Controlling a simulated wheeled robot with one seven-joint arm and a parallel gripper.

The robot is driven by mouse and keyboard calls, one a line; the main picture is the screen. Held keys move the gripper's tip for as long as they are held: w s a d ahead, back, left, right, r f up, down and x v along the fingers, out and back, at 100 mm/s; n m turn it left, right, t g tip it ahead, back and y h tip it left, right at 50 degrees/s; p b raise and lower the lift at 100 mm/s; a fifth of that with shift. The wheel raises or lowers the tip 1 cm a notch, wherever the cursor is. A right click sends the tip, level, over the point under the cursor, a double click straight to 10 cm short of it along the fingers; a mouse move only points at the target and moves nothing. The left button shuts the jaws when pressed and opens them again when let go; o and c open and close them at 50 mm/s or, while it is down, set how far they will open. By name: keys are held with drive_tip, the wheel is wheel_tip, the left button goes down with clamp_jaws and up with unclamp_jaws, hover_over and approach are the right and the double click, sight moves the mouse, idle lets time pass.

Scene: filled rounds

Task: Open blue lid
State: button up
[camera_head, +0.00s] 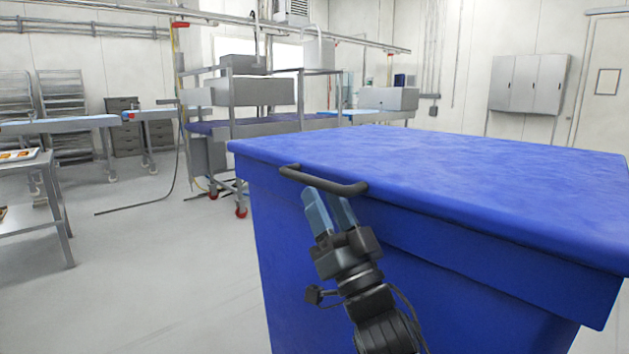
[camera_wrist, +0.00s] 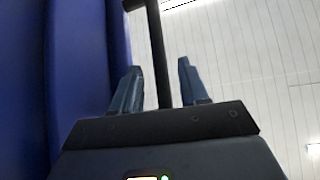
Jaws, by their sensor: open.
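The blue lid (camera_head: 450,165) lies flat and closed on a large blue bin (camera_head: 300,260). A dark bar handle (camera_head: 296,173) sticks out from the lid's front edge near its left corner. My gripper (camera_head: 327,197) is at the handle, in front of the bin, with its fingers pointing up. In the wrist view my gripper (camera_wrist: 158,82) is open, and the handle (camera_wrist: 158,45) runs between its two fingers with gaps on both sides. The blue side of the bin or lid fills the left of the wrist view; I cannot tell which part.
A steel table with a tray (camera_head: 25,157) stands at the left. A steel workstation (camera_head: 250,95) on wheels stands behind the bin, with racks at the far left. Grey wall cabinets (camera_head: 528,83) hang at the back right. The floor (camera_head: 165,260) left of the bin is clear.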

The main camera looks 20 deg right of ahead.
sight(317, 182)
drive_tip(key=shift+x, duration=2.05)
drive_tip(key=shift+c, duration=0.2)
clamp_jaws()
